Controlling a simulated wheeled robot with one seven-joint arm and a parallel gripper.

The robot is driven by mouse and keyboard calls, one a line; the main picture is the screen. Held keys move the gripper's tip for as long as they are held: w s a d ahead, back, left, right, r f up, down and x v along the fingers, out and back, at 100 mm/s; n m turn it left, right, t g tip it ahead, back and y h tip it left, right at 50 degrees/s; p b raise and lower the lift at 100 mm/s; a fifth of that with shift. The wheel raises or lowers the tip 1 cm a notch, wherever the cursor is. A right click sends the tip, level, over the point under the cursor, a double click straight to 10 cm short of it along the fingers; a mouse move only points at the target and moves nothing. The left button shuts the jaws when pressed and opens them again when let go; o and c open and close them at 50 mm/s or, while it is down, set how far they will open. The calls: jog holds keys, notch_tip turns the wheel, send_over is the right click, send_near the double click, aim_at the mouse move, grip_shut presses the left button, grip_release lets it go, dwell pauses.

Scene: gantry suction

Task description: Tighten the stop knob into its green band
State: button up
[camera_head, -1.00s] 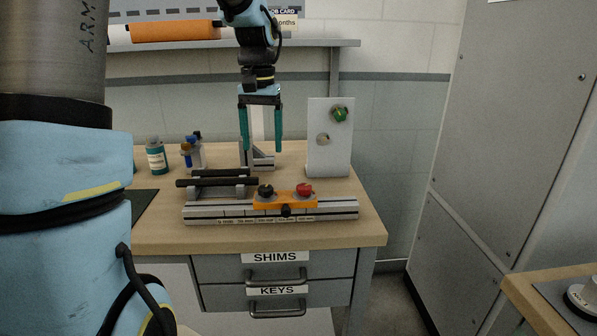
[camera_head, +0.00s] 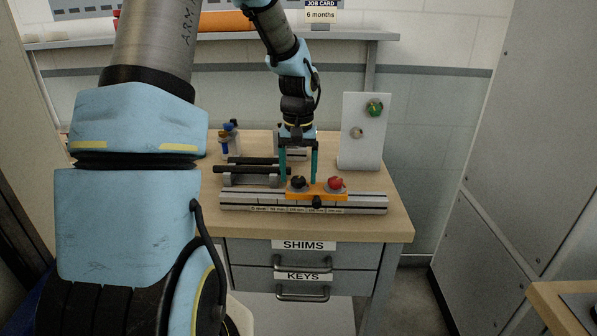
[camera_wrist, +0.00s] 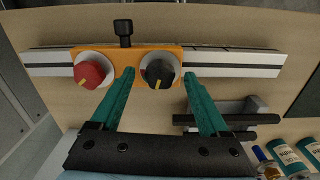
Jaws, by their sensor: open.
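An orange carriage (camera_head: 317,195) sits on a pale slotted rail (camera_head: 365,203) on the bench. It bears a black knob (camera_head: 298,182) on the left, a red knob (camera_head: 335,183) on the right and a small black knob (camera_head: 317,203) at the front. In the wrist view the black knob (camera_wrist: 160,72) and the red knob (camera_wrist: 91,74) sit on pale round dials and carry yellow marks. My gripper (camera_head: 299,176) is open and points down, its teal fingers (camera_wrist: 160,85) on either side of the black knob, apparently not touching it. I cannot make out a green band.
Black bars (camera_head: 247,165) on a grey stand lie left of the carriage. An upright white panel (camera_head: 362,145) with a green knob (camera_head: 375,107) stands behind right. Small bottles (camera_head: 228,138) stand at the back left. The bench's right front is clear.

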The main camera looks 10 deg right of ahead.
jog(key=shift+f, duration=0.15)
grip_shut()
dwell(0.6)
